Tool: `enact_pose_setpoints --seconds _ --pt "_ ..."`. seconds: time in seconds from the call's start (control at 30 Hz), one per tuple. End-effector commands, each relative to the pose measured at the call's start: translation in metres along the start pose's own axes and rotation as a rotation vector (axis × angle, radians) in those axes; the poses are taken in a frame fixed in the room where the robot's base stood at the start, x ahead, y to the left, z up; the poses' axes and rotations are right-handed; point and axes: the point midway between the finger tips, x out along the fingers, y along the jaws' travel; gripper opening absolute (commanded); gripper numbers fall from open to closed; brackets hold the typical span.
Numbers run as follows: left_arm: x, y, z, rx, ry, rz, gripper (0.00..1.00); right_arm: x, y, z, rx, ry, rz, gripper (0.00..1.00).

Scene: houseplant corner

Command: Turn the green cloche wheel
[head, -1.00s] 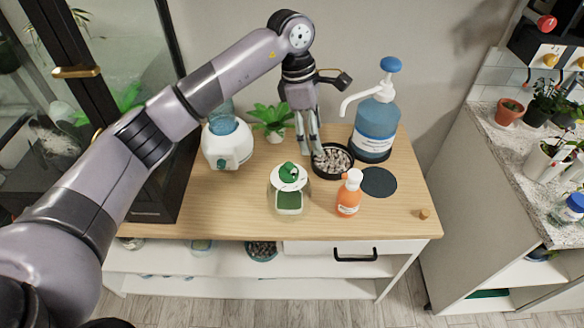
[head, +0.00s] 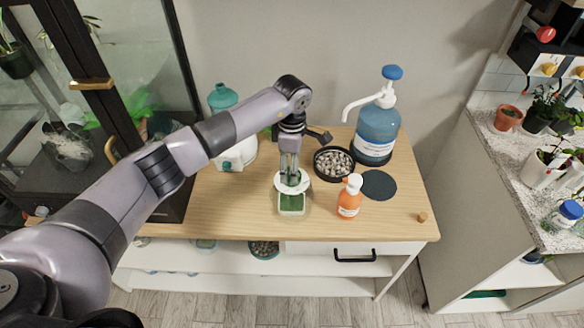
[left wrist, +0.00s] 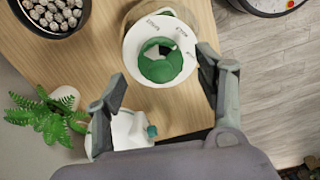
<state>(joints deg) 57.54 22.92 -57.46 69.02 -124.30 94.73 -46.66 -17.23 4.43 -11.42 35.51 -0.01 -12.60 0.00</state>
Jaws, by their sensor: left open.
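The green cloche wheel (left wrist: 168,68) sits on a white lettered disc (left wrist: 133,45) in the left wrist view. In the head view the cloche (head: 291,204) stands on the wooden table with green inside its base, and my gripper largely hides the wheel. My left gripper (head: 290,178) points down over the cloche top. In the left wrist view the left gripper (left wrist: 162,72) is open, with one finger to each side of the wheel. Contact with the wheel cannot be told. My right gripper is in neither view.
An orange bottle (head: 349,199) stands close to the right of the cloche. A black dish of pebbles (head: 333,163) and a large blue pump bottle (head: 376,133) are behind it. The table's front right is mostly clear.

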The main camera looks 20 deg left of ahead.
Motion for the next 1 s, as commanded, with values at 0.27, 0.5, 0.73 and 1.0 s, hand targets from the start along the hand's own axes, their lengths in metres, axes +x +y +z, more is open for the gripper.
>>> enact_pose_setpoints --seconds 0.27,0.5,0.73,1.0 --pt "0.030 0.000 0.000 0.001 -0.001 -0.002 0.64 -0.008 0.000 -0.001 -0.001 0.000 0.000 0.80" --pt "0.033 0.000 0.000 0.001 -0.001 0.000 0.64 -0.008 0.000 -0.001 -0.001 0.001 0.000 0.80" --pt "0.033 0.000 0.000 0.001 -0.001 0.000 0.54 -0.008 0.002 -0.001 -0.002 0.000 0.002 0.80" --pt "0.033 0.000 0.000 0.000 -0.001 0.000 0.36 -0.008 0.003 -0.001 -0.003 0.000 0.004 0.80"
